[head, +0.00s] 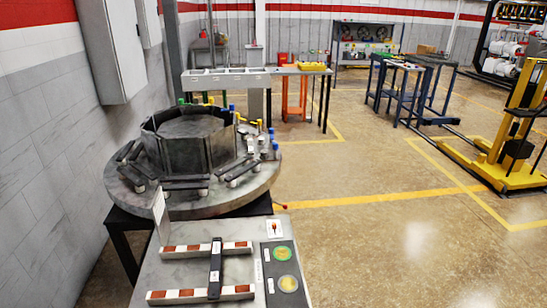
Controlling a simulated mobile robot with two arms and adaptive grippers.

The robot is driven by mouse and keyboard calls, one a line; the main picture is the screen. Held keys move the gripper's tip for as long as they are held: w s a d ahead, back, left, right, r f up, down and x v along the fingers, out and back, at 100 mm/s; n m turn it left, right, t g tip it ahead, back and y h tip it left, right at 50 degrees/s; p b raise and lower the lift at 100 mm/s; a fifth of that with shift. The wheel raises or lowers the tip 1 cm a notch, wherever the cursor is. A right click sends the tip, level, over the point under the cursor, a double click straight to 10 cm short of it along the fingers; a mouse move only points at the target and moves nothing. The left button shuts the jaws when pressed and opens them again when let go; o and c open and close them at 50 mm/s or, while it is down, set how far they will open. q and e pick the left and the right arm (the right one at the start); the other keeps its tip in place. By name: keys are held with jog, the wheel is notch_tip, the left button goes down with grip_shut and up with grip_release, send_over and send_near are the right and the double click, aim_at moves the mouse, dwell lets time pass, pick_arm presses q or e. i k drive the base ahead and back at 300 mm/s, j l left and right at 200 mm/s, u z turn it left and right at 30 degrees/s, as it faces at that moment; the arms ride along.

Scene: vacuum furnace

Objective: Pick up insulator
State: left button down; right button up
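Nothing in view is labelled as the insulator, and I cannot tell for sure which part it is. On the grey work top (163,275) in front lie two light bars with red-brown blocks, a far bar (190,248) and a near bar (185,293). A dark crossbar (216,268) lies across both. Behind stands a round grey furnace base (255,187) with a dark ring of panels (189,149). Dark bars and small white cylinders, one of them a white cylinder (139,188), lie on its rim. Neither of my grippers is in view.
A grey bench (230,80), a blue cart (402,97) and a yellow lifter (497,165) stand farther back.

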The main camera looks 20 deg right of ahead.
aim_at(263, 153)
jog(key=l+u, duration=0.1)
jog(key=l, duration=0.35)
jog(key=k+l+u, duration=0.1)
jog(key=l, duration=0.35)
jog(key=k+l+u, duration=0.1)
jog(key=l, duration=0.35)
jog(key=l+u, duration=0.1)
jog(key=l, duration=0.35)
jog(key=k+l+u, duration=0.15)
jog(key=l, duration=0.3)
jog(key=i+l+u, duration=0.15)
jog(key=l, duration=0.2)
jog(key=i+l+u, duration=0.1)
jog(key=l, duration=0.3)
jog(key=i+l+u, duration=0.15)
jog(key=l, duration=0.25)
jog(key=i+l+u, duration=0.1)
jog(key=l, duration=0.3)
jog(key=i+l+u, duration=0.15)
jog(key=l, duration=0.25)
